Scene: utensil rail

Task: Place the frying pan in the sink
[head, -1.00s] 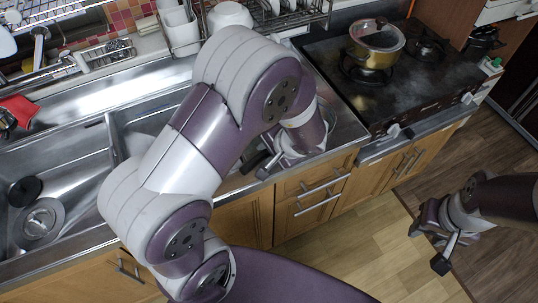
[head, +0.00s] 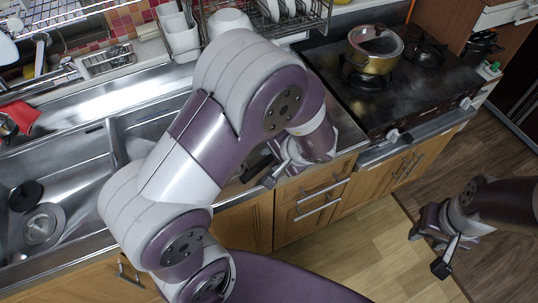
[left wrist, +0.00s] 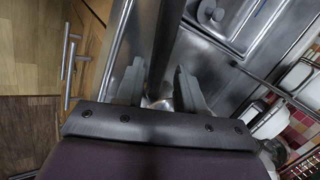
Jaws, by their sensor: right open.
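My left gripper (head: 264,168) is low over the counter strip right of the sink (head: 75,165), near the front edge, partly hidden by my own arm. In the left wrist view its two grey fingers (left wrist: 160,88) stand apart on either side of a long dark bar (left wrist: 165,40), which looks like the frying pan's handle. I cannot tell whether the fingers press on it. The pan's body cannot be made out; my arm and palm hide that area. The sink basin shows at top right in the left wrist view (left wrist: 240,25). My right gripper (head: 440,250) is open and empty, over the floor.
A gold pot (head: 375,50) stands on the dark stove (head: 400,95) at the right. A dish rack (head: 285,22) and white containers (head: 180,32) stand behind the counter. A red item (head: 20,117) lies at the sink's far left. The basin holds a dark round item (head: 25,195) beside the drain.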

